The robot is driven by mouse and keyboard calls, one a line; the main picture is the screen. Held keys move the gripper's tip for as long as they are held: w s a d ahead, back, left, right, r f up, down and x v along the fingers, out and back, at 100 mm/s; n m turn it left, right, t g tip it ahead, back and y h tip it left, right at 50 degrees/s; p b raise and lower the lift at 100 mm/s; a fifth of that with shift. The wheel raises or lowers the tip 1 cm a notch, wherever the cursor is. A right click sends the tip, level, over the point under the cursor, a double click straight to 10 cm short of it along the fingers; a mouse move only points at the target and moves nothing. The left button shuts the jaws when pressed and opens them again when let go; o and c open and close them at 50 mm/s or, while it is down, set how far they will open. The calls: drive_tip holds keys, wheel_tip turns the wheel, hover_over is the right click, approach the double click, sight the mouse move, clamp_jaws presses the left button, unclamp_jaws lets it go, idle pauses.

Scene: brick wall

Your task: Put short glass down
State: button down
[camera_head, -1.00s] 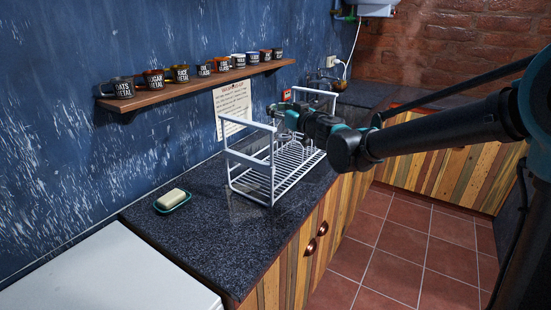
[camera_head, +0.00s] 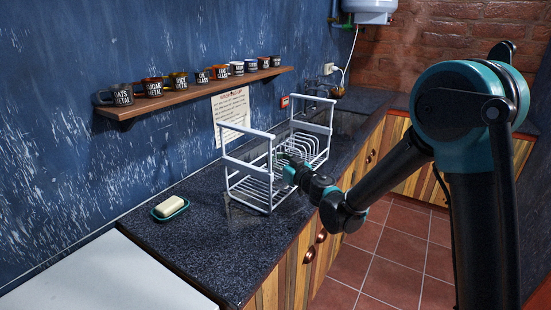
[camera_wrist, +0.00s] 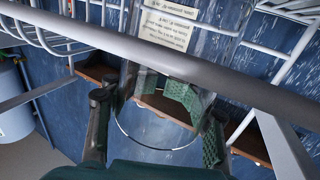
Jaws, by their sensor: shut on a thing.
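My gripper (camera_head: 289,173) is at the near side of the white dish rack (camera_head: 249,131) on the dark counter. In the wrist view, my gripper (camera_wrist: 158,118) is shut on a clear glass (camera_wrist: 150,133). The glass is see-through, with a round pale rim between the green-padded fingers. A thick bar of the rack crosses the wrist view in front of the glass. The glass cannot be made out in the head view. I cannot tell whether it touches the rack.
The dark counter (camera_head: 205,240) is clear in front of the rack, with a soap dish (camera_head: 170,209) at its left. A wall shelf (camera_head: 190,95) holds several labelled mugs. A posted paper (camera_head: 231,109) hangs behind the rack.

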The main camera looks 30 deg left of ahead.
drive_tip(key=shift+f, duration=0.15)
drive_tip(key=c, duration=0.6)
unclamp_jaws()
